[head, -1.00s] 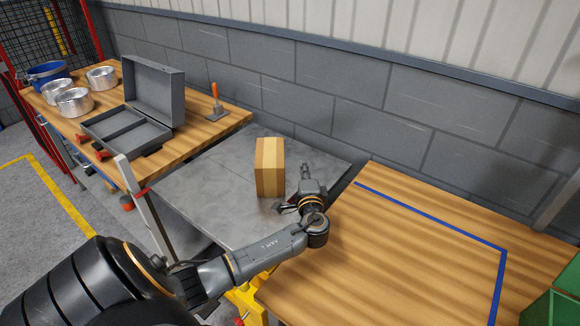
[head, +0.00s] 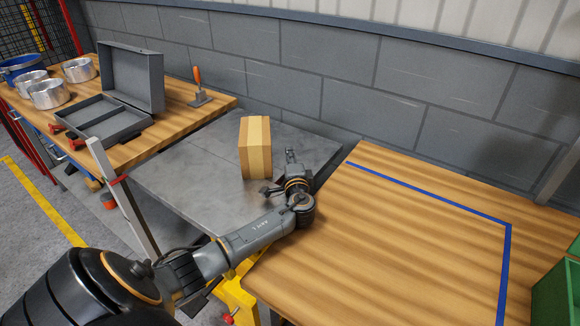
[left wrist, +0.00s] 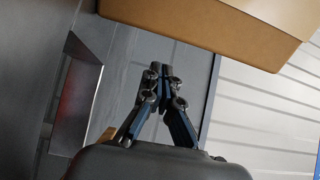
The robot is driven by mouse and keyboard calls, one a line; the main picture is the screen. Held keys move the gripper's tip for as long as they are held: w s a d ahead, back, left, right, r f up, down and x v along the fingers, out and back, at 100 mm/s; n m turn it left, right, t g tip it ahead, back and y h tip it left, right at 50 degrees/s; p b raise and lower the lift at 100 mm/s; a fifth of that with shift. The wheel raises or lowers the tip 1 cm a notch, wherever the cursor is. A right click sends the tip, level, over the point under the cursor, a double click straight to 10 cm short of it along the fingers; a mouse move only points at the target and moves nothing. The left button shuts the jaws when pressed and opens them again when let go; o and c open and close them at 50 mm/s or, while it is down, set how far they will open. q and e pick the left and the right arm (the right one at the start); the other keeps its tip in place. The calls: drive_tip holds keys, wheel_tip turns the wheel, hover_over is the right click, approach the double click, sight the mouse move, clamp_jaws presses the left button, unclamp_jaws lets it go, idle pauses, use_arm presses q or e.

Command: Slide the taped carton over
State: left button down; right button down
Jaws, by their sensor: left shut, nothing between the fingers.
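The taped carton (head: 256,148) is a brown box with a paler tape band. It stands upright on the grey metal table (head: 190,170), near its middle. My left gripper (head: 290,155) is shut and empty, just to the right of the carton; a narrow gap seems to show between them. In the left wrist view the shut fingers (left wrist: 165,75) point past the carton (left wrist: 225,25), which fills the upper right. Whether any part of the gripper touches the carton I cannot tell. My right gripper is not in view.
A wooden table with a blue tape line (head: 430,192) stands on the right. The left workbench holds an open grey case (head: 130,75), metal pots (head: 48,94) and an orange-handled trowel (head: 198,85). A block wall (head: 350,90) runs behind. Green bins (head: 560,295) sit far right.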

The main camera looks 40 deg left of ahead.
use_arm(q)
drive_tip(key=b+x, duration=0.2)
drive_tip(key=x, duration=0.3)
drive_tip(key=shift+f, duration=0.2)
drive_tip(key=s+p, duration=0.2)
drive_tip(key=s+a+p, duration=0.1)
drive_tip(key=shift+s+r, duration=0.1)
drive_tip(key=shift+r, duration=0.2)
drive_tip(key=shift+s+a, duration=0.15)
drive_tip(key=shift+s, duration=0.25)
drive_tip(key=shift+f, duration=0.1)
